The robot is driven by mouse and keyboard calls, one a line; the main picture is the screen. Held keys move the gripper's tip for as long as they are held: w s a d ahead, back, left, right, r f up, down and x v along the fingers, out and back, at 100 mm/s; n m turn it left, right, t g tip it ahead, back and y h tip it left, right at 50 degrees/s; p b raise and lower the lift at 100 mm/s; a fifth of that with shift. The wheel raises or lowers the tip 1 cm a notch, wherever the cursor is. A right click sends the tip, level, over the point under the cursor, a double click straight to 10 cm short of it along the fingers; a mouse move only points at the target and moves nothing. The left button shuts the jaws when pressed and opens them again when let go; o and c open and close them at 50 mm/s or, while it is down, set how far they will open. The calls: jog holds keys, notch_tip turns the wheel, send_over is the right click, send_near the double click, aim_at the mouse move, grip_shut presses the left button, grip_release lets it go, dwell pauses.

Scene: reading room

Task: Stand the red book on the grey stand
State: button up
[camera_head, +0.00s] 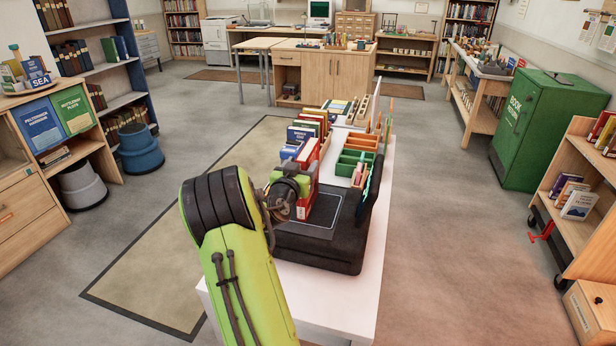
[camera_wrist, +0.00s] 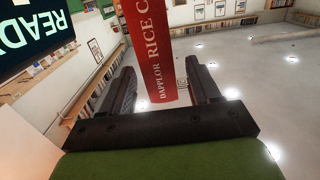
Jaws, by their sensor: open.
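The red book (camera_head: 305,203) is upright at the far left part of the dark grey stand (camera_head: 315,260), partly hidden by my wrist; I cannot tell how fully it rests on the base. In the wrist view its red spine (camera_wrist: 153,50), with white lettering "DAPPLOR RICE C", lies between the fingers of my gripper (camera_wrist: 165,82). The fingers are open, with a gap on each side of the spine. In the head view my wrist is close beside the book, and the fingers are mostly hidden.
The stand sits on a white table (camera_head: 345,298). Behind it are a row of books (camera_head: 308,130) and a green divided tray (camera_head: 355,155). A dark panel lettered "READ" (camera_wrist: 35,35) is close at upper left in the wrist view. Open floor (camera_head: 450,220) lies right of the table.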

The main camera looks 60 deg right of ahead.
jog(key=d, duration=0.3)
jog(key=w+d, duration=0.1)
jog(key=shift+d+f+p, duration=0.25)
jog(key=shift+p, duration=0.1)
jog(key=shift+s+a, duration=0.1)
jog(key=shift+c, duration=0.5)
grip_shut()
jog(key=shift+r, duration=0.15)
